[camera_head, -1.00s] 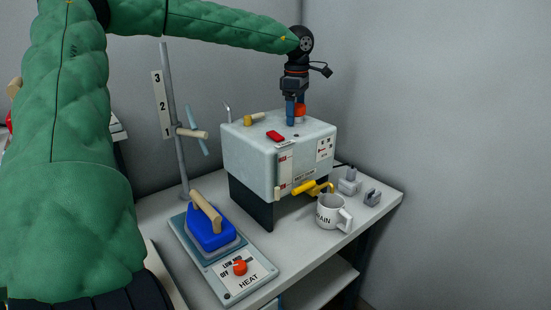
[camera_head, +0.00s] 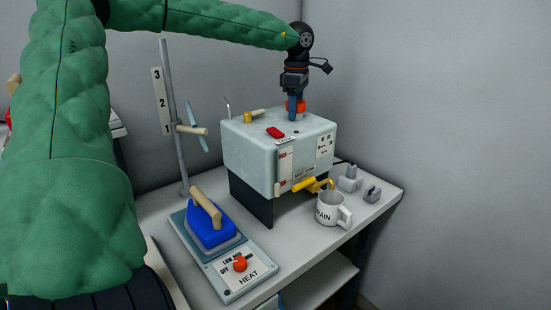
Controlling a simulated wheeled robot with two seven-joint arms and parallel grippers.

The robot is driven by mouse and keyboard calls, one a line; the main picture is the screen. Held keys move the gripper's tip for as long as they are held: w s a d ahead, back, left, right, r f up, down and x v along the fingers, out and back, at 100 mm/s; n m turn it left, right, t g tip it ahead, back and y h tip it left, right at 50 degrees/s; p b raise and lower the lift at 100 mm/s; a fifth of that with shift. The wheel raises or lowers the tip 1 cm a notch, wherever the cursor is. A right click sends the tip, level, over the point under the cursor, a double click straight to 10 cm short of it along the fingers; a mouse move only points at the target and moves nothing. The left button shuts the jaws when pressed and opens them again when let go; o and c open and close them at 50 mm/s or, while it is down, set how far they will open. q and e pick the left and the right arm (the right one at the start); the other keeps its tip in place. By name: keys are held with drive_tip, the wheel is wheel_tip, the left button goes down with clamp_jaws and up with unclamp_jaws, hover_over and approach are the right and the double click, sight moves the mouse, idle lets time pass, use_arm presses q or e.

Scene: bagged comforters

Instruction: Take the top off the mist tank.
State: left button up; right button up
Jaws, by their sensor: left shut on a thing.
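The mist tank (camera_head: 250,150) is a pale grey box on dark legs on the bench. Its orange-red top (camera_head: 300,106) is at the upper rear of the box. My left gripper (camera_head: 295,115) comes down from above with blue fingers, shut on this orange-red top. The fingers hide part of it, and I cannot tell whether it is clear of the tank. My right gripper is not in view.
A red block (camera_head: 275,132) and a brass fitting (camera_head: 249,117) are on the tank's lid. A yellow tap (camera_head: 309,185) juts out over a white mug (camera_head: 332,209). A blue iron (camera_head: 210,228) sits on a heat plate at the front left. A pole (camera_head: 172,120) stands left.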

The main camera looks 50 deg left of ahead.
use_arm(q)
drive_tip(key=shift+n+b, duration=0.4)
drive_tip(key=shift+n, duration=0.6)
drive_tip(key=shift+r+p, duration=1.55)
drive_tip(key=shift+r, duration=1.5)
idle(0.9)
